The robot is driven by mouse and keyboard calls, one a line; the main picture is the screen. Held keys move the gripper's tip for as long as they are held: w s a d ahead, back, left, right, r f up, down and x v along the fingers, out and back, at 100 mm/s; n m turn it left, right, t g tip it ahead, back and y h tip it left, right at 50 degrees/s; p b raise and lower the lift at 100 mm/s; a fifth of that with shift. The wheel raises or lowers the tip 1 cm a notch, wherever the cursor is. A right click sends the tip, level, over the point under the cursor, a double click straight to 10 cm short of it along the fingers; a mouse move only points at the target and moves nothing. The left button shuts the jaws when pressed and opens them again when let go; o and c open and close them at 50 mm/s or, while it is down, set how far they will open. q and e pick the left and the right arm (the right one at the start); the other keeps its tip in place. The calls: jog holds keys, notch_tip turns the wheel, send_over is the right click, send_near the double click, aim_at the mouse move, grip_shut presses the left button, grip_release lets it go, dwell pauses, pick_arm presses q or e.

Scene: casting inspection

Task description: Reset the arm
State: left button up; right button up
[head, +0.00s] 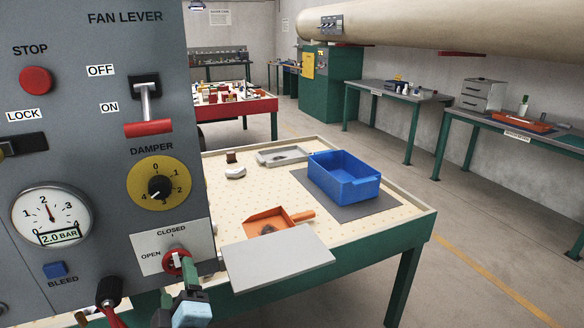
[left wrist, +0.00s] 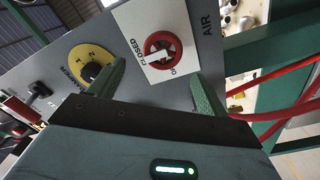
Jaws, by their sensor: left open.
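My left gripper (head: 181,287) is at the lower edge of the grey control panel (head: 100,130), just below the red air valve knob (head: 178,262). In the left wrist view the gripper (left wrist: 162,82) is open and empty. Its two green fingers are spread, and the red knob (left wrist: 164,38) shows ahead between and beyond their tips. I see no contact with it. My right gripper is in neither view.
The panel also carries a yellow damper dial (head: 159,183), a red-handled fan lever (head: 148,128) and a gauge (head: 52,216). Right of it, a bench (head: 415,215) holds a blue bin (head: 345,190), an orange scoop (head: 265,220) and a grey plate (head: 277,258). The floor at right is clear.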

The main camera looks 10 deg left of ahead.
pick_arm(q)
jog(key=s+d+f+m+t+h, duration=0.1)
jog(key=s+d+f+m+h, duration=0.3)
jog(key=f+m+h, duration=0.35)
jog(key=s+d+f+m+t+h, duration=0.25)
jog(key=d+f+m+h, duration=0.3)
jog(key=m, duration=0.35)
jog(key=s+a+f+m+g+y, duration=0.1)
jog(key=s+f+g, duration=0.4)
jog(key=f, duration=0.5)
jog(key=s+a+f+m+g, duration=0.2)
jog(key=s+f+g, duration=0.3)
jog(key=s+f, duration=0.4)
jog(key=shift+s+a+f+y, duration=0.4)
jog(key=shift+a+f, duration=0.15)
jog(key=shift+f, duration=0.3)
